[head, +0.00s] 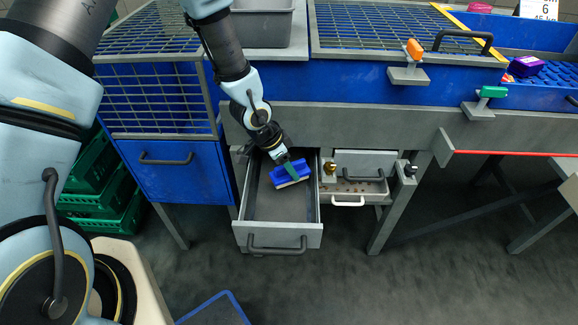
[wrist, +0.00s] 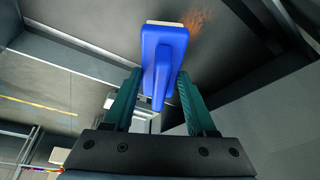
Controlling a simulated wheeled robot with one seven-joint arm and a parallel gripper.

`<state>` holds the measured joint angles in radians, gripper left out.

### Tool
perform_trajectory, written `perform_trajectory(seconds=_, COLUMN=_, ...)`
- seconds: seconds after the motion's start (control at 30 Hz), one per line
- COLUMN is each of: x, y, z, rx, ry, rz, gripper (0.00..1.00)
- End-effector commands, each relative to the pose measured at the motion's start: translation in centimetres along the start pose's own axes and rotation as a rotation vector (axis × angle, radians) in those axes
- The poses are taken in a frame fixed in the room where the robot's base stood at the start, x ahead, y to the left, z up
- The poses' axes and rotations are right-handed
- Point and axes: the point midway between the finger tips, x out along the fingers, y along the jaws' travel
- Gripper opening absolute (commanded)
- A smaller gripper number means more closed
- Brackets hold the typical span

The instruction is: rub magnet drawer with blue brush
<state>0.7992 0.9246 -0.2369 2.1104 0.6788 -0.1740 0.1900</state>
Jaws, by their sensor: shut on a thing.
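The blue brush (head: 291,177) has a blue body and a pale bristle edge. My gripper (head: 287,165), with green fingers, is shut on its handle and holds it inside the open grey drawer (head: 255,211), near the right wall. In the wrist view the brush (wrist: 164,48) stands between the fingers of my gripper (wrist: 158,82), its pale edge pointing away. A rusty brown smear (wrist: 197,22) marks the grey metal just right of the brush tip. I cannot tell whether the bristles touch the metal.
A shallower tray (head: 345,188) with a white handle and brown specks stands partly out at right. A closed blue cabinet door (head: 175,172) is at left, with green crates (head: 105,200) beyond.

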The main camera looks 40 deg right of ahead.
Motion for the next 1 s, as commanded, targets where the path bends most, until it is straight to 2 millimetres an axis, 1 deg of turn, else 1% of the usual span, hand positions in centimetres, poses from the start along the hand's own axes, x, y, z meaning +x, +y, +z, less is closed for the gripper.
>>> perform_trajectory(seconds=0.83, x=1.5, y=0.0, z=0.6, rx=0.000, ry=0.000, rz=0.000, gripper=0.00)
perform_trajectory(seconds=1.0, x=1.4, y=-0.6, z=0.2, rx=-0.001, ry=0.001, rz=0.001, gripper=0.00)
